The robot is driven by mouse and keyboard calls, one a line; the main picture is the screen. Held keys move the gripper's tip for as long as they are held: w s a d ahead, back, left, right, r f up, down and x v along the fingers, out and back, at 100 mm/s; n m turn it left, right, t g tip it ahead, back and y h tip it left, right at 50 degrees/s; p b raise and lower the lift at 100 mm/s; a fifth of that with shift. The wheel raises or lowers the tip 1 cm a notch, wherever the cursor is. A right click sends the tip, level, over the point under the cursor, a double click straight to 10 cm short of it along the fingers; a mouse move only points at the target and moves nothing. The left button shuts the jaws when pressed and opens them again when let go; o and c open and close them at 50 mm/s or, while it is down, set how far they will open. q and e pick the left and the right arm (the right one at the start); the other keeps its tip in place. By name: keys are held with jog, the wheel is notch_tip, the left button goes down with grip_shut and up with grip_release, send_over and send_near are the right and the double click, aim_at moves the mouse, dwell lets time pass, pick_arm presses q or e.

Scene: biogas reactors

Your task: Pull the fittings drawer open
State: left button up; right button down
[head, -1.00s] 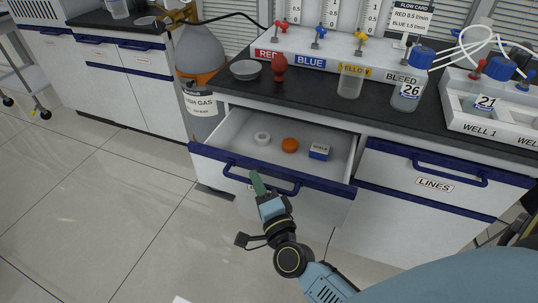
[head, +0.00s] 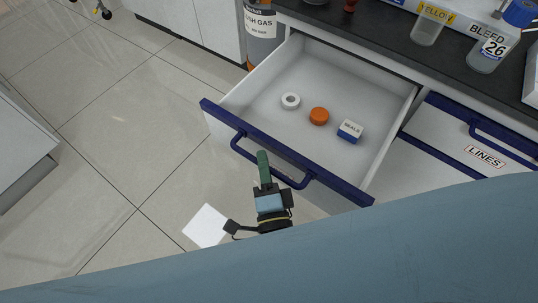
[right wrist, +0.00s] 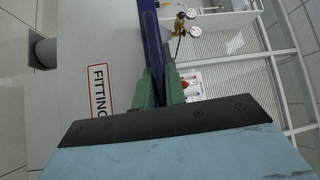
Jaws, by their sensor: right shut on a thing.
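The fittings drawer (head: 345,82) is pulled well out of the cabinet, with its white interior showing. Its blue handle (head: 240,148) runs along the front. My right gripper (head: 264,166) is at the handle, its green fingers shut on the bar. In the right wrist view the fingers (right wrist: 160,88) close around the blue handle bar (right wrist: 153,45), beside the label (right wrist: 98,90) reading "FITTING", partly cut off. My left gripper is not in view.
Inside the drawer lie a white ring (head: 290,101), an orange cap (head: 319,116) and a "SEALS" box (head: 350,131). A closed "LINES" drawer (head: 450,150) is to the right. Bottles (head: 489,50) stand on the dark counter (head: 380,40).

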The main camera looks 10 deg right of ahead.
jog(key=c, duration=1.5)
grip_release()
jog(key=shift+o, duration=0.2)
jog(key=shift+s, duration=0.1)
